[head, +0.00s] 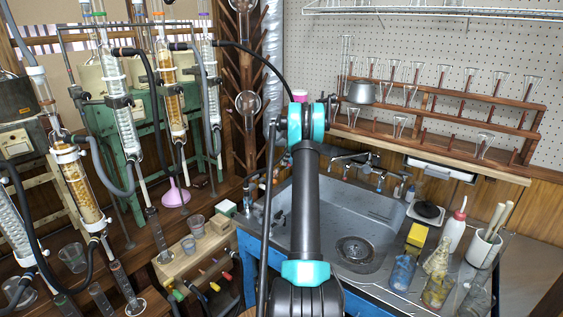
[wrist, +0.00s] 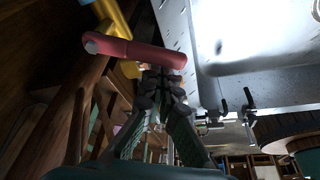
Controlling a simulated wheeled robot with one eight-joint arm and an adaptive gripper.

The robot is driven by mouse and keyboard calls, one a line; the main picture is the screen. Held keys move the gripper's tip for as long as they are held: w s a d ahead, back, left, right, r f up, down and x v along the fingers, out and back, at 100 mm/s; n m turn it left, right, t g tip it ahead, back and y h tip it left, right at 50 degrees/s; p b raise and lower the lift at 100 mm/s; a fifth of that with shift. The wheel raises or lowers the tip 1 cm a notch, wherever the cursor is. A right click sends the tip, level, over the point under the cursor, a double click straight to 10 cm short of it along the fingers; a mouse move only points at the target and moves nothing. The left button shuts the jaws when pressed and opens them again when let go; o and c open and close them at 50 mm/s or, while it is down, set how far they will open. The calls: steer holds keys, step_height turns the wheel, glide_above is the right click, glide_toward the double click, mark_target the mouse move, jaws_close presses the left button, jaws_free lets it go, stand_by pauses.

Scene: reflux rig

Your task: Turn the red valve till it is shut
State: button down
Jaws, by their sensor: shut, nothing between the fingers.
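The red valve's handle (wrist: 125,50) is a thick red bar across the upper left of the wrist view, beside a yellow part (wrist: 110,14). My gripper (wrist: 162,72) is shut and empty. Its fingertips are at the right part of the red handle and overlap it in the picture; I cannot tell whether they touch. In the head view a small reddish handle (head: 227,277) sits in a row of coloured handles left of the sink; it looks like the same valve. My gripper does not show clearly in the head view.
A steel sink (head: 292,220) with taps stands right of the handles. Glass columns and hoses (head: 168,88) rise at the left. Cups (head: 195,225) stand on a wooden box. Bottles and beakers (head: 402,272) crowd the counter at right. Metal fittings (wrist: 248,105) show under the sink's edge.

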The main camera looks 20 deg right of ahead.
steer(key=shift+s+d+n+g, duration=0.1)
steer(key=shift+d+n+g, duration=0.2)
steer(key=shift+d+n, duration=0.45)
steer(key=shift+a, duration=0.25)
